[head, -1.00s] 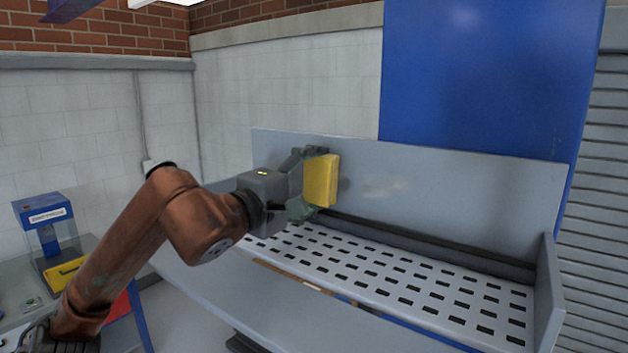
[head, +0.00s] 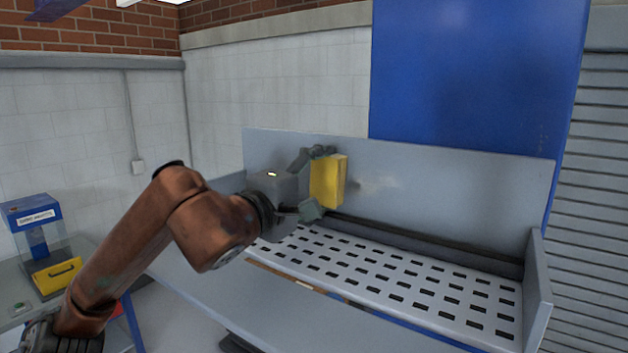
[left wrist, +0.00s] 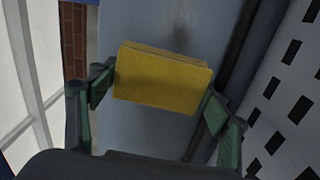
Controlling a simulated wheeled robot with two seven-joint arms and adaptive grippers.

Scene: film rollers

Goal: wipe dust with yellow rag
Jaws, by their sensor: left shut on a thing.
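The yellow rag (head: 328,181) is a thick rectangular pad. My left gripper (head: 312,183) is shut on it and holds it upright in front of the grey back panel (head: 450,190). In the left wrist view the rag (left wrist: 162,78) sits between the two green-padded fingers. I cannot tell if the rag touches the panel. A dark smudge also shows on the panel in the left wrist view, just beyond the rag. My right gripper is not in view.
A perforated grey shelf (head: 410,280) lies below the panel, with a raised side wall (head: 538,280) at the right. A blue panel (head: 465,80) stands behind.

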